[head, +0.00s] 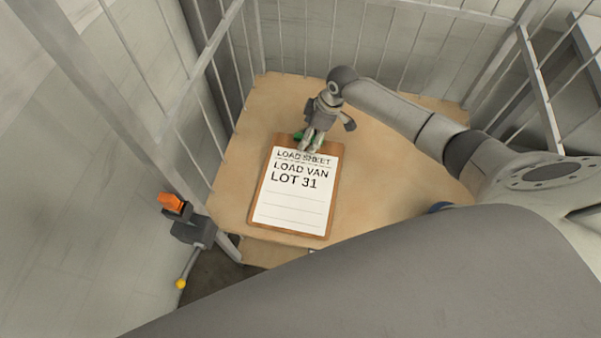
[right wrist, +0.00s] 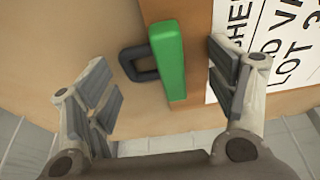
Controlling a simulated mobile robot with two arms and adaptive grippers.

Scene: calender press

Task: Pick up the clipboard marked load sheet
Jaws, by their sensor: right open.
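The clipboard (head: 254,205) is a brown board with a white sheet reading LOAD SHEET, LOAD VAN, LOT 31. It lies on a tan surface, and its printed sheet also shows at the upper right of the right wrist view (right wrist: 285,45). A green clip (right wrist: 168,60) with a dark loop (right wrist: 138,64) sits at its top edge. My right gripper (head: 307,143) is over that top edge, fingers pointing down. In the right wrist view its fingers (right wrist: 160,68) are open, with the clip between them. Contact cannot be told. My left gripper is not in view.
The tan surface (head: 400,178) is clear to the right of the clipboard. Grey barred railings (head: 205,60) enclose it at the left and back. An orange and dark device (head: 172,203) and a yellow knob (head: 181,284) stand at the left.

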